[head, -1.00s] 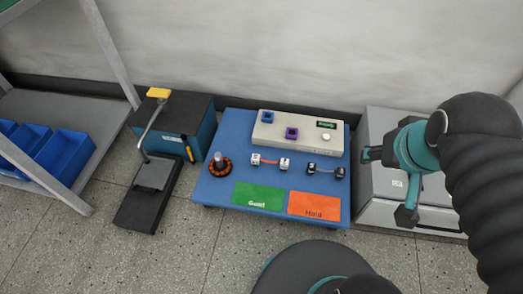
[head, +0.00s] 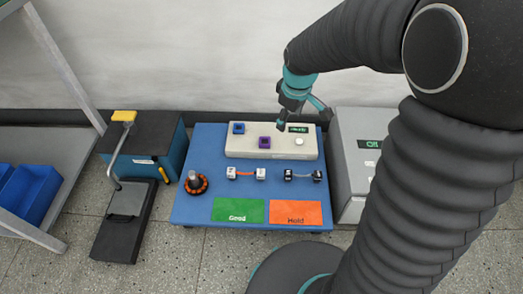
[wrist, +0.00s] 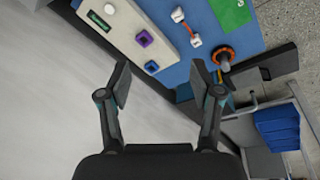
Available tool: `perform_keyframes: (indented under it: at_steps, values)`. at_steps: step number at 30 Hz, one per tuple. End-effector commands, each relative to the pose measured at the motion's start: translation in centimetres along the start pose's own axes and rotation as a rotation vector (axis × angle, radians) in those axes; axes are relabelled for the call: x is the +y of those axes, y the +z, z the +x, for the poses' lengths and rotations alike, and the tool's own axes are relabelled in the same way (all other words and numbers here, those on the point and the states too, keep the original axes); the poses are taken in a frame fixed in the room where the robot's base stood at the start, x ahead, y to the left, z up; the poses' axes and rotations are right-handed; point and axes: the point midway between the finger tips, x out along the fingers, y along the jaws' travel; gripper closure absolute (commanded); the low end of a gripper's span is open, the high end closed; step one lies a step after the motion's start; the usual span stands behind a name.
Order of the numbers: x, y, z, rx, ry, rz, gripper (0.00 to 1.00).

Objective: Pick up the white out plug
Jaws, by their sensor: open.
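Two white plugs, one at the left (head: 231,172) and one at the right (head: 260,174), lie on the blue bench (head: 195,145), joined by a short orange lead. They also show in the wrist view, one (wrist: 178,14) at the top edge and the other (wrist: 196,42) below it. I cannot read which one is marked out. My gripper (head: 303,112) hangs above the back right of the grey tester box, behind and to the right of the plugs. In the wrist view its fingers (wrist: 160,80) are spread wide with nothing between them.
The tester box (head: 280,150) has a blue socket, a purple socket, a display and a round button. A dark plug pair (head: 303,176) lies to the right, a motor part (head: 195,182) to the left. Green Good (head: 238,211) and orange Hold (head: 296,213) mats lie in front.

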Motion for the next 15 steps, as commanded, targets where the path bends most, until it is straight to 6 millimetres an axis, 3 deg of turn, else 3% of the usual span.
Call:
perform_keyframes:
  at_steps: [1, 6, 15]
  values:
    - [0.0, -0.9, 2.2, -0.017, -0.018, -0.049, 0.35]
    - [-0.3, -3.5, 8.6, -0.051, -0.062, -0.22, 0.35]
    - [-2.6, -6.1, 20.6, -0.097, -0.142, -0.506, 0.35]
